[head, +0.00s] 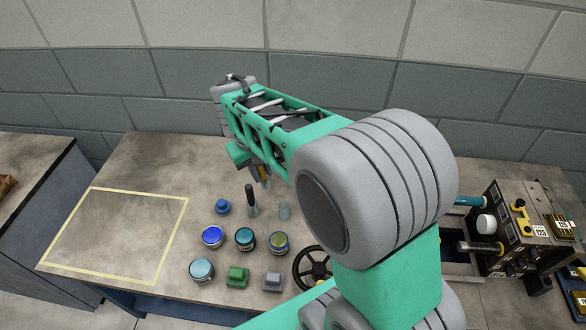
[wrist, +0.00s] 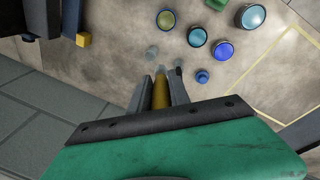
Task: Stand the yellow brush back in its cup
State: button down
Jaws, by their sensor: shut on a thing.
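My gripper (head: 259,172) is shut on the yellow brush (wrist: 160,94), which stands out between its two fingers in the wrist view. In the head view the brush (head: 264,182) shows only as a small yellow piece below my gripper, above the bench. A small clear grey cup (head: 284,211) stands on the bench, apart from the brush; it also shows just beyond the fingertips in the wrist view (wrist: 152,52). It looks empty. A similar cup holding a dark-handled brush (head: 250,198) stands to its left. Part of the yellow brush is hidden by the fingers.
Several round paint tins, such as the blue one (head: 213,236), stand in front of the cups. A blue knobbed object (head: 223,206) is to the left. A green block (head: 237,276) and a grey block (head: 272,281) lie nearer. A yellow-taped rectangle (head: 115,235) is bare.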

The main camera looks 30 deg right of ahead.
jog(key=w+d+f+n+g+y+b, duration=0.1)
jog(key=w+d+f+y+b, duration=0.15)
jog(key=d+f, duration=0.6)
notch_tip(320, 180, down, 12)
jog(key=b, duration=0.6)
jog(key=shift+w+a+r+h, duration=0.25)
jog(key=shift+a+h, duration=0.1)
jog(key=shift+a, duration=0.1)
jog(key=c, duration=1.1)
grip_release()
jog(key=shift+c, duration=0.2)
notch_tip(320, 180, up, 8)
jog(key=b, duration=0.1)
jog(key=shift+f, duration=0.15)
